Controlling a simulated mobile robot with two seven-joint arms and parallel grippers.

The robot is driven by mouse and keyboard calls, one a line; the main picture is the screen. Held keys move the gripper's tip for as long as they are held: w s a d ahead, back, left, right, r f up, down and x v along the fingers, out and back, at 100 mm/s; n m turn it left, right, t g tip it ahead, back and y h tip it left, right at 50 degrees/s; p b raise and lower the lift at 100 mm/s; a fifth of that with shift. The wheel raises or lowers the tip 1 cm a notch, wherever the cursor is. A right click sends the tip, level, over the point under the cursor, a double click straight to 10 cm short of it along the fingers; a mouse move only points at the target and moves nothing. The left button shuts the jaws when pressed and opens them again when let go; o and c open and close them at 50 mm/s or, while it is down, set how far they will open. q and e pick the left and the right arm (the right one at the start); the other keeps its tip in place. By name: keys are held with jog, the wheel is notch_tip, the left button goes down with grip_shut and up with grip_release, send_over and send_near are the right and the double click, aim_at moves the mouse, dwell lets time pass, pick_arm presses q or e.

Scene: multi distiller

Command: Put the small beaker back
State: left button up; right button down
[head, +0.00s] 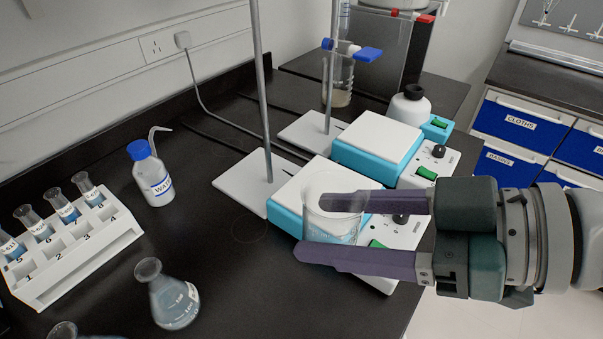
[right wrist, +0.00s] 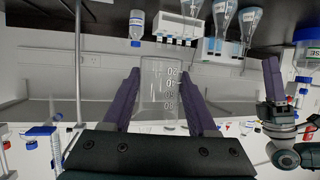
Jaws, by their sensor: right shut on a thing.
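The small beaker (head: 336,222) is clear glass with white markings and shows in the head view in front of the nearer hotplate (head: 287,205). My right gripper (head: 325,228) comes in from the right and is shut on the beaker, one purple finger on each side. In the right wrist view the beaker (right wrist: 160,95) stands between the two fingers (right wrist: 160,90), its graduations visible. I cannot tell whether its base touches the hotplate top. My left gripper is not in the head view; part of an arm with a purple finger (right wrist: 273,80) shows at the right in the right wrist view.
A second hotplate (head: 375,141) stands behind, with stand rods beside both. A wash bottle (head: 152,176), a white test-tube rack (head: 78,258) and a conical flask (head: 175,300) stand to the left. Black bench top is free between the flask and the nearer hotplate.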

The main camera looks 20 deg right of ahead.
jog(key=b, duration=0.7)
send_over(324, 320)
notch_tip(324, 320, down, 15)
jog(key=shift+f, duration=0.1)
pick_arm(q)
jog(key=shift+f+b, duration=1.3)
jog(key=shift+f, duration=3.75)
pick_arm(e)
jog(key=shift+f, duration=2)
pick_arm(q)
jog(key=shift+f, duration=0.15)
pick_arm(e)
jog(key=shift+f, duration=0.15)
jog(key=shift+c, duration=0.9)
grip_release()
